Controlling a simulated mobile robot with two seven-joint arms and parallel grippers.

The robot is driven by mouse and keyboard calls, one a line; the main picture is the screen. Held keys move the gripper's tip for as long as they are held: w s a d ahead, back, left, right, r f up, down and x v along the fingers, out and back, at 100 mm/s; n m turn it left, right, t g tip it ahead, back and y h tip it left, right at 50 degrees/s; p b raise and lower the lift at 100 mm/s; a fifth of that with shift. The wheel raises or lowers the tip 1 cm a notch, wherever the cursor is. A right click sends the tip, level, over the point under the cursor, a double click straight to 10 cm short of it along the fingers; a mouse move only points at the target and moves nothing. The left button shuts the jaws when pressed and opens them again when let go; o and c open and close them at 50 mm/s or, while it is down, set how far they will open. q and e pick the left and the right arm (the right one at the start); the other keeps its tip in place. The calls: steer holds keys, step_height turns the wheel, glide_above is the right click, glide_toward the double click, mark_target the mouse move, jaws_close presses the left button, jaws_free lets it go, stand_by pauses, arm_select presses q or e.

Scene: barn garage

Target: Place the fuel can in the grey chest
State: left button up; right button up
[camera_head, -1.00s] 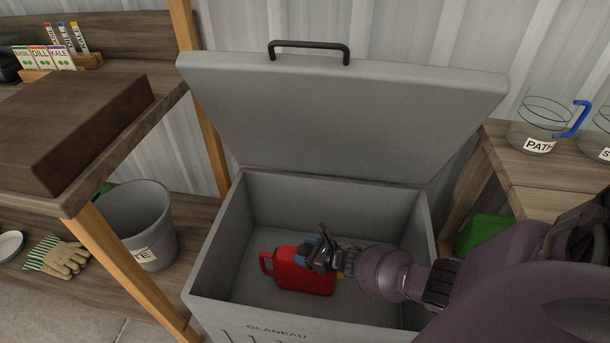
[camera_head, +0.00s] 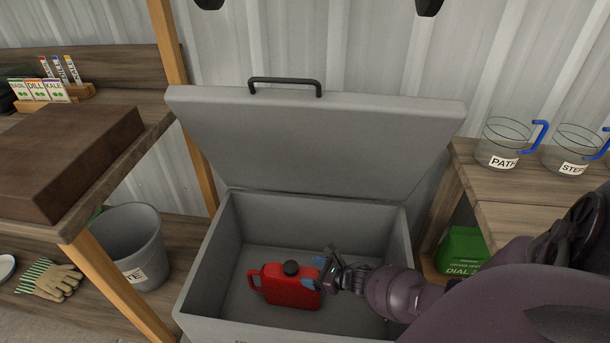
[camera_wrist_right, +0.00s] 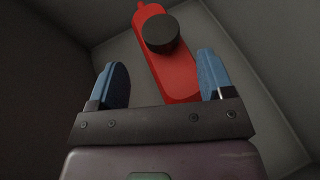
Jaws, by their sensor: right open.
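The red fuel can (camera_head: 288,291) with a black cap is inside the grey chest (camera_head: 190,283), whose lid (camera_head: 315,140) stands open. The can appears to rest on the chest floor, its handle toward the left. My right gripper (camera_head: 318,273) reaches into the chest from the right and is at the can's right end. In the right wrist view the blue fingertips of my gripper (camera_wrist_right: 163,85) are spread wide, and the can (camera_wrist_right: 168,60) lies ahead between and beyond them, not clamped. My left gripper is not in view.
A wooden shelf (camera_head: 150,125) with a brown block (camera_head: 70,160) is at left, with a grey bucket (camera_head: 130,245) and gloves (camera_head: 52,279) below. At right, a wooden table (camera_head: 500,185) holds glass jugs (camera_head: 503,143), with a green box (camera_head: 462,252) beneath.

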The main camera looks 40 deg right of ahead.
steer(key=shift+p+v, duration=0.3)
steer(key=shift+v, duration=0.85)
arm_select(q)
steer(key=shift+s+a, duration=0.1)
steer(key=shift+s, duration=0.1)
arm_select(e)
steer(key=shift+s+d+r, duration=0.2)
steer(key=shift+s, duration=0.35)
